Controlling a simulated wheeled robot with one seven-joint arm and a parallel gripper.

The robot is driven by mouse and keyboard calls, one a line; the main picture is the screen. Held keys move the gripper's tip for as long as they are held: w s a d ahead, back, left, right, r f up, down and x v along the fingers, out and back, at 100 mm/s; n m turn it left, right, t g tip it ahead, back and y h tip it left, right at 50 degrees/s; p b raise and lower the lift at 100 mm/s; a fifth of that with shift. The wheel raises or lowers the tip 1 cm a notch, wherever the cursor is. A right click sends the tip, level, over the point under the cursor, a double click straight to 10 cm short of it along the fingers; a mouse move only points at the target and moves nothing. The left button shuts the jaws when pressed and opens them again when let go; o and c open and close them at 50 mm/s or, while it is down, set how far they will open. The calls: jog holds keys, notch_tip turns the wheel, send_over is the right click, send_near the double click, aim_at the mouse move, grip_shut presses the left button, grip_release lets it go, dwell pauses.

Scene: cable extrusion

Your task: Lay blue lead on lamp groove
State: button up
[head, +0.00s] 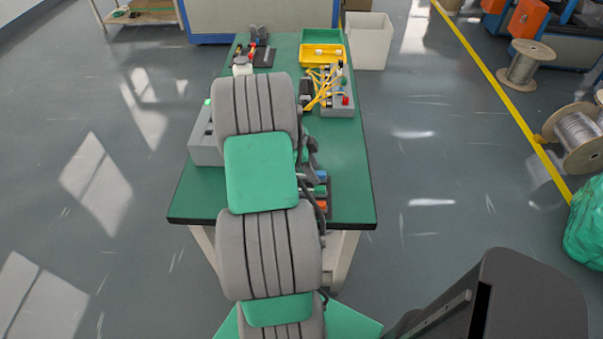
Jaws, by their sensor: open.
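My arm stretches over the green table (345,165) and hides its middle. My gripper's fingertips do not show behind the arm. Small dark grey parts show at the arm's right edge; I cannot tell whether they belong to my gripper. A blue piece (320,176), perhaps the end of the blue lead, sits at the top of a dark holder right of the arm, above a green and an orange one. A grey block (337,110) with red and green parts and yellow cables (321,84) stands at the far right. I cannot make out the lamp groove.
A grey box (206,145) with a green button stands at the table's left, partly behind my arm. A yellow tray (322,62) and a green tray (321,36) are at the back. A white bin (370,44) stands beyond the table. The table's right front is clear.

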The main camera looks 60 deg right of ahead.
grip_shut()
dwell(0.4)
